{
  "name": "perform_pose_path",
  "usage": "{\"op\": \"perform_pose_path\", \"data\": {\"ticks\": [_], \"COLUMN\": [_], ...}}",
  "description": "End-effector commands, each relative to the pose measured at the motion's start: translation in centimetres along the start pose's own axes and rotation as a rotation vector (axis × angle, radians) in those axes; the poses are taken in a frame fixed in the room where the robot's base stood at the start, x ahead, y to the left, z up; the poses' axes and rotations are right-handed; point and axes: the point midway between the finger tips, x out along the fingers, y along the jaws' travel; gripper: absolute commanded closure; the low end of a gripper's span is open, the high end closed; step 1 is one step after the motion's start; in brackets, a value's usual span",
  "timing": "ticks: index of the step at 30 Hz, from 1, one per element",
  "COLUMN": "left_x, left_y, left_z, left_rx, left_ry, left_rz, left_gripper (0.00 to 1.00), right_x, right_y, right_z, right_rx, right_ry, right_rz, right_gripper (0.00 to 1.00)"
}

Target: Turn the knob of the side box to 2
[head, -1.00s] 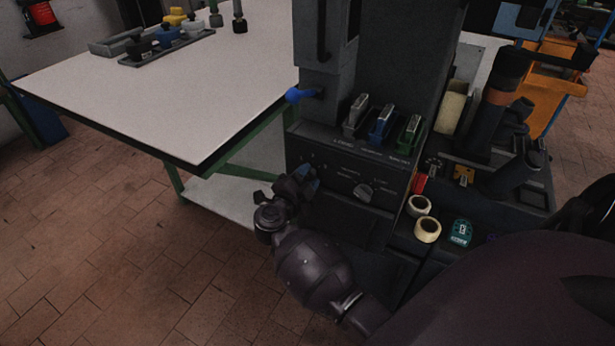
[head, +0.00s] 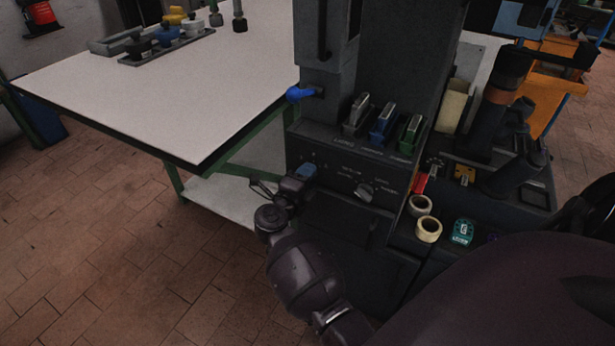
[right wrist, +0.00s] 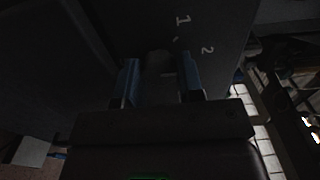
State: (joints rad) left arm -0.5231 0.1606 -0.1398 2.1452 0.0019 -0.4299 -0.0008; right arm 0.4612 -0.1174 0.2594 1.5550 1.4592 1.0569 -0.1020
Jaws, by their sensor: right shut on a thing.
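The side box (head: 345,225) is dark grey, with its front panel facing me in the head view. My right gripper (head: 306,171) is at the left part of this panel, its blue fingertips against the box. In the right wrist view my right gripper (right wrist: 159,78) is shut on a dark knob (right wrist: 158,60), which sits between the two blue fingers. White numerals 1 (right wrist: 183,20) and 2 (right wrist: 207,50) show on the panel beyond the knob. The knob's pointer is too dark to read. In the head view the gripper hides the knob. My left gripper is not in view.
A grey selector knob (head: 364,190) sits further right on the panel. A white-topped table (head: 170,90) stands left. Tape rolls (head: 428,229) lie right. Floor at left is clear.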

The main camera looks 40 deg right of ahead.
Motion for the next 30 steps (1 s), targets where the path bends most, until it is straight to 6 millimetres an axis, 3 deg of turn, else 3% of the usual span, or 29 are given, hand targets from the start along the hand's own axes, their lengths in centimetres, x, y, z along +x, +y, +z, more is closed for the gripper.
{"op": "perform_pose_path", "data": {"ticks": [11,12,17,30], "left_x": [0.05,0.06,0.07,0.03], "left_y": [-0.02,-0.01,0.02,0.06], "left_z": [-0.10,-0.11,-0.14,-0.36], "left_rx": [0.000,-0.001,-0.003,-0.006], "left_ry": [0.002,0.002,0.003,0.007], "left_rz": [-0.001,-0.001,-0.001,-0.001], "left_gripper": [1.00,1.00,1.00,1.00], "right_x": [-0.10,-0.10,-0.07,0.02], "right_y": [0.16,0.16,0.12,-0.02], "right_z": [0.01,0.02,0.01,-0.01], "right_rx": [0.005,0.005,0.004,-0.044], "right_ry": [0.000,0.000,0.000,0.000], "right_rz": [0.003,0.003,0.002,0.000], "right_gripper": [0.89,0.63,0.39,0.39]}}
